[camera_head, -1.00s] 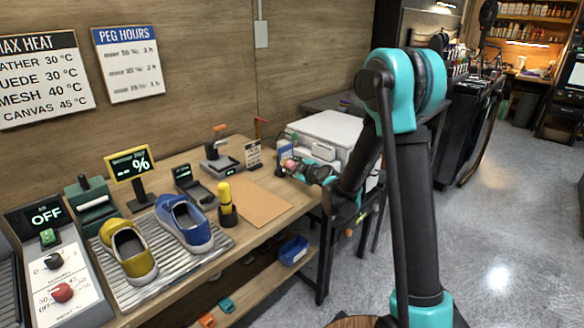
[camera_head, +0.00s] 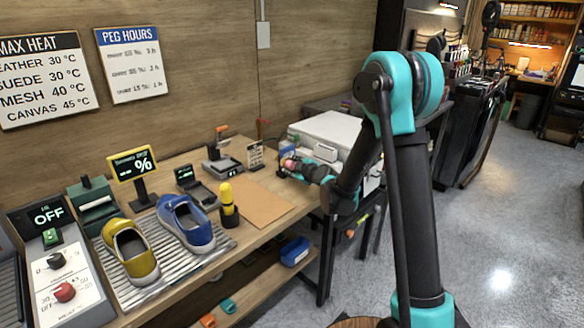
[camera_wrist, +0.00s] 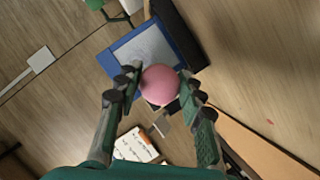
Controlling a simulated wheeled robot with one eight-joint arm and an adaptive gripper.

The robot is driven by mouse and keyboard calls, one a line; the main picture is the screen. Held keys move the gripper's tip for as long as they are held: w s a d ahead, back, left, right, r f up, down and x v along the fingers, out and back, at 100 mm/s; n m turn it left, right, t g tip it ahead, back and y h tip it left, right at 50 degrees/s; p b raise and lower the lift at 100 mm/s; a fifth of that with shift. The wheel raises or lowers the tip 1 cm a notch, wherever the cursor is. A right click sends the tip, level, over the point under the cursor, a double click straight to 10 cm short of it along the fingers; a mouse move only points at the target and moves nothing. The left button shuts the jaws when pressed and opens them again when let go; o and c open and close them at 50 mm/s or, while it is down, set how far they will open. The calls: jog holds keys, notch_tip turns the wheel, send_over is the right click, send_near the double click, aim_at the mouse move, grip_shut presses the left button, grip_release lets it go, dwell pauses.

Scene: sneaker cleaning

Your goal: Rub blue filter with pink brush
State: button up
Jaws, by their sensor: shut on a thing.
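My gripper (camera_head: 296,166) is at the back right end of the workbench, its fingers pointing left. In the wrist view my gripper (camera_wrist: 158,92) is shut on the pink brush (camera_wrist: 160,84), which shows as a rounded pink end between the fingertips. The pink brush is also a small pink spot in the head view (camera_head: 288,163). The blue filter (camera_wrist: 112,62), a blue-framed panel with a pale grey face, lies just beyond the pink end in the wrist view. In the head view the blue filter (camera_head: 286,149) is partly hidden behind my gripper. I cannot tell whether brush and filter touch.
A white box (camera_head: 335,130) stands behind my gripper. A yellow shoe (camera_head: 131,250) and a blue shoe (camera_head: 186,224) sit on a ribbed tray (camera_head: 166,277). A yellow-topped bottle (camera_head: 227,199) stands beside a bare tan mat (camera_head: 258,207). A small sign (camera_head: 256,154) is close by.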

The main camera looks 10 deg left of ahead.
jog(key=shift+w+a, duration=0.1)
jog(key=shift+a, duration=0.05)
jog(key=shift+w+d, duration=1.15)
jog(key=shift+w, duration=0.15)
jog(key=shift+w+d, duration=0.5)
jog(key=shift+w, duration=0.2)
jog(key=shift+w+d, duration=0.45)
jog(key=shift+w, duration=0.2)
jog(key=shift+s+a, duration=1.05)
jog(key=shift+s, duration=0.3)
jog(key=shift+s+a, duration=1)
jog(key=shift+s, duration=0.35)
jog(key=shift+s+d, duration=0.95)
jog(key=shift+d, duration=0.25)
jog(key=shift+s+d, duration=0.9)
jog(key=shift+d, duration=0.25)
jog(key=shift+d, duration=0.1)
